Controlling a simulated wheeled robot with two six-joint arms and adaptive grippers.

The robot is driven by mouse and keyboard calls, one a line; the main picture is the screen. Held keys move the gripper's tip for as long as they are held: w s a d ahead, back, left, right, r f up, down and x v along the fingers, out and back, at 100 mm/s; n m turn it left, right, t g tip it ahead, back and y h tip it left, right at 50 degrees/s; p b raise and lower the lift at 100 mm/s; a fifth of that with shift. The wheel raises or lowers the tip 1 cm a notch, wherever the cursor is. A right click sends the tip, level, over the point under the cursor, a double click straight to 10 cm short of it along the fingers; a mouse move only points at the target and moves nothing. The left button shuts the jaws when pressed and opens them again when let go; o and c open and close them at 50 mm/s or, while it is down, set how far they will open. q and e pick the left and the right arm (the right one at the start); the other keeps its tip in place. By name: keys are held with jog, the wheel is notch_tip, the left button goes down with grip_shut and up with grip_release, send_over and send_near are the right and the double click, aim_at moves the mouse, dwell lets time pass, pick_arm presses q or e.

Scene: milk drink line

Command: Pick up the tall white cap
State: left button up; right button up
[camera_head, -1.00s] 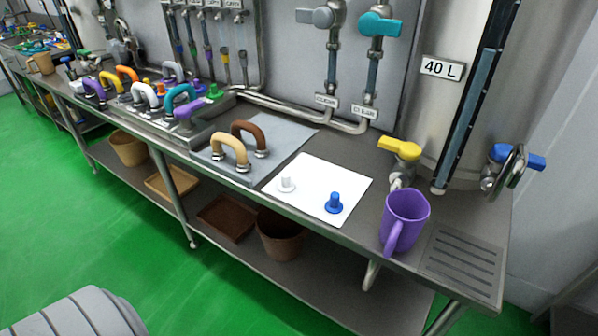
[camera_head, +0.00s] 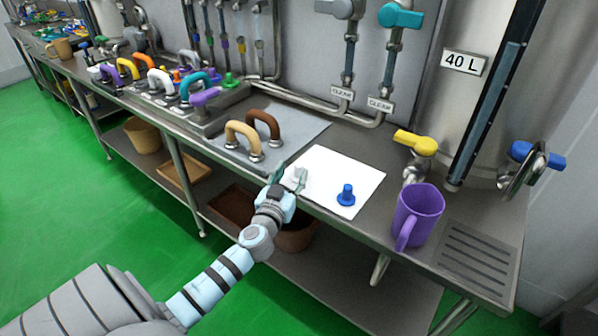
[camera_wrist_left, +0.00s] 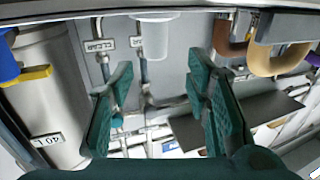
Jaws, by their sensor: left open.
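The tall white cap (camera_head: 299,172) stands on the white sheet near its left corner, partly covered by my left gripper in the head view. My left gripper (camera_head: 289,179) is open and empty at the sheet's left edge, close to the cap. In the left wrist view, the picture is upside down and the white cap (camera_wrist_left: 154,38) shows at the top, between the lines of the two green fingers (camera_wrist_left: 160,80) and beyond their tips. A blue cap (camera_head: 346,195) stands on the white sheet (camera_head: 330,170), right of the white one. My right gripper is not in view.
A purple mug (camera_head: 418,214) stands right of the sheet, under the yellow-handled tap (camera_head: 416,143). Beige (camera_head: 243,138) and brown (camera_head: 263,124) handles stand on a grey mat (camera_head: 302,126) to the left. A drain grate (camera_head: 478,257) lies at the right.

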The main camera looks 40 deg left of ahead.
aim_at(299, 165)
pick_arm(q)
jog(key=x, duration=0.5)
jog(key=shift+w+d+f, duration=0.2)
grip_shut()
jog(key=shift+s+r, duration=0.1)
jog(key=shift+r, duration=0.05)
